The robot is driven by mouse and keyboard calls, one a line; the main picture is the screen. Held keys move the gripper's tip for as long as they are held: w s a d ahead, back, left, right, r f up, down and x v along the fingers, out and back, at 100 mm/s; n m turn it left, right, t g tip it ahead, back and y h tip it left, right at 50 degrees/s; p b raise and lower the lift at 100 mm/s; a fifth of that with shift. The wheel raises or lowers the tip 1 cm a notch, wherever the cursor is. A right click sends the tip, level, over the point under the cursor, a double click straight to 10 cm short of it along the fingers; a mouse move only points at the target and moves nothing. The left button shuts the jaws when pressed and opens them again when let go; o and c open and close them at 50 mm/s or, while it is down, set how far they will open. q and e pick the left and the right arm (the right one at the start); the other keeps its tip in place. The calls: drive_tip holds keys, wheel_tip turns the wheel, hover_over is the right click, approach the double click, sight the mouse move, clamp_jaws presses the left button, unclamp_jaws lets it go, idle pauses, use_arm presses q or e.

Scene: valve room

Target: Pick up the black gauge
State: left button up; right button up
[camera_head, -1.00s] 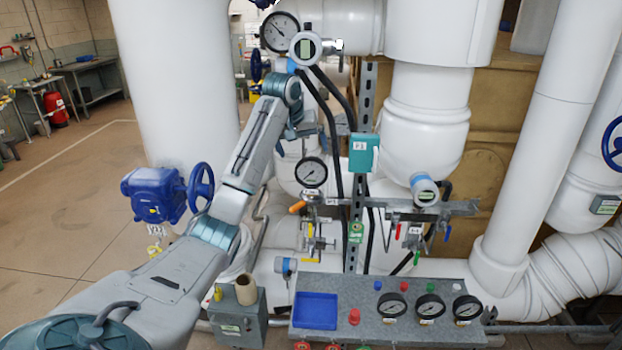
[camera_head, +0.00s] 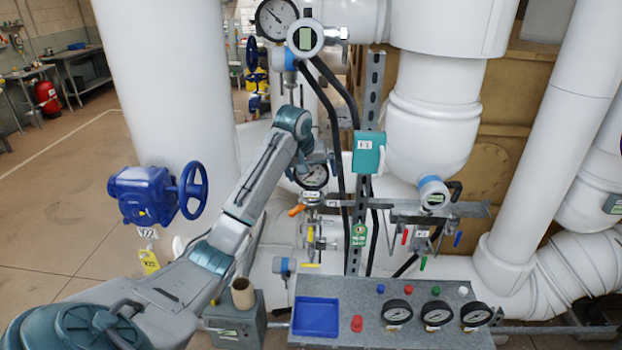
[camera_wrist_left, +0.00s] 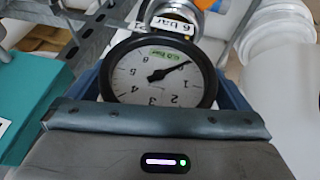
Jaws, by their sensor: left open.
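A round black-rimmed gauge with a white dial (camera_head: 313,178) is mounted on the pipework at the middle of the head view. In the wrist view the same gauge (camera_wrist_left: 160,78) is large and close, with a "6 bar" tag above its dial. My left gripper (camera_head: 318,167) is at this gauge and partly covers its top in the head view. Its jaws are open, and blue-grey finger parts show on both sides of the gauge in the wrist view. Whether they touch it is hidden. My right gripper is out of view.
Three more black gauges (camera_head: 437,315) lie on the grey bench (camera_head: 360,338), right of a blue tray (camera_head: 316,317). A teal box (camera_head: 368,152) and a slotted upright (camera_head: 374,85) stand close right of my gripper. White pipes surround it.

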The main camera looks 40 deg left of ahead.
sight(309, 189)
use_arm(q)
drive_tip(key=shift+s+d+r, duration=0.3)
drive_tip(key=shift+s+d, duration=0.1)
drive_tip(key=c, duration=0.6)
drive_tip(key=shift+c, duration=0.2)
drive_tip(key=shift+w, duration=0.15)
drive_tip(key=shift+w+a+f, duration=0.1)
drive_tip(key=shift+a+f, duration=0.05)
drive_tip(key=shift+a, duration=0.05)
drive_tip(key=shift+r+b, duration=0.35)
drive_tip(key=shift+b, duration=0.05)
wheel_tip(309, 189, up, 2)
drive_tip(key=shift+r+b, duration=0.15)
drive_tip(key=shift+b, duration=0.9)
drive_tip(key=shift+s+b, duration=0.55)
drive_tip(key=shift+s, duration=0.1)
drive_tip(key=s+d+b, duration=0.3)
drive_tip(key=s+b, duration=0.2)
drive_tip(key=s, duration=1.1)
drive_tip(key=shift+s+r, duration=0.3)
drive_tip(key=shift+s, duration=0.05)
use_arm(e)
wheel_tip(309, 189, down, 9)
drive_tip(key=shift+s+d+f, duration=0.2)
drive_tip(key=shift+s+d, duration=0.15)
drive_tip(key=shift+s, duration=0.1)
